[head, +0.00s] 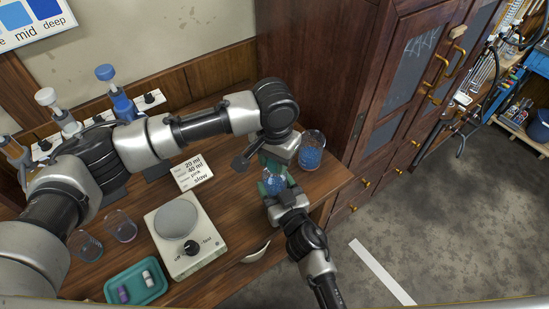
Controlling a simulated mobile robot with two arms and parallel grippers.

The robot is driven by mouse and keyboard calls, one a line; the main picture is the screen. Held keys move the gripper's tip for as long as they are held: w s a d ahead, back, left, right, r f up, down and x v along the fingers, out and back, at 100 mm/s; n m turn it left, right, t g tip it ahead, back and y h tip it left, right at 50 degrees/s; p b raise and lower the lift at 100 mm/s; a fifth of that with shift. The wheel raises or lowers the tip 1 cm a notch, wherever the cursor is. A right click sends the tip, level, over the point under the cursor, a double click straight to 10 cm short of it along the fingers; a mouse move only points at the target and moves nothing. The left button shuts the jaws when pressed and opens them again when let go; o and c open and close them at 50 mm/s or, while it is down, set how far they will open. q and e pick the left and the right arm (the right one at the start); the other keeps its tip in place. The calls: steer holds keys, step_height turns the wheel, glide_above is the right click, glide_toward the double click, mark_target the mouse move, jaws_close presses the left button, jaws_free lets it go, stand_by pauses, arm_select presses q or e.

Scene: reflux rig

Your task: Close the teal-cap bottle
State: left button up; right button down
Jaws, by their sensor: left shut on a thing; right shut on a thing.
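The teal-cap bottle (276,185) is near the table's right edge, between my two grippers. It looks clear with blue contents, and the grippers hide much of it. My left gripper (275,158) reaches over from the left and is shut at the bottle's top, where teal (272,165) shows just under its fingers. My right gripper (277,196) comes from the lower right and is shut on the bottle's body. I cannot tell how the cap sits on the neck.
A glass of blue beads (311,150) stands just right of my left gripper. A stirrer plate (185,240), a lettered card (192,174), a white scoop (255,252) and a teal tray (136,284) lie leftward. A cabinet (350,90) rises behind.

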arm_select(q)
steer(key=o, duration=1.1)
steer(key=shift+c, duration=0.2)
step_height(320, 180, up, 12)
arm_select(e)
steer(key=shift+c, duration=0.8)
jaws_free()
arm_select(q)
steer(key=shift+f+b, duration=0.65)
steer(key=shift+b, duration=0.05)
arm_select(e)
steer(key=v, duration=1.1)
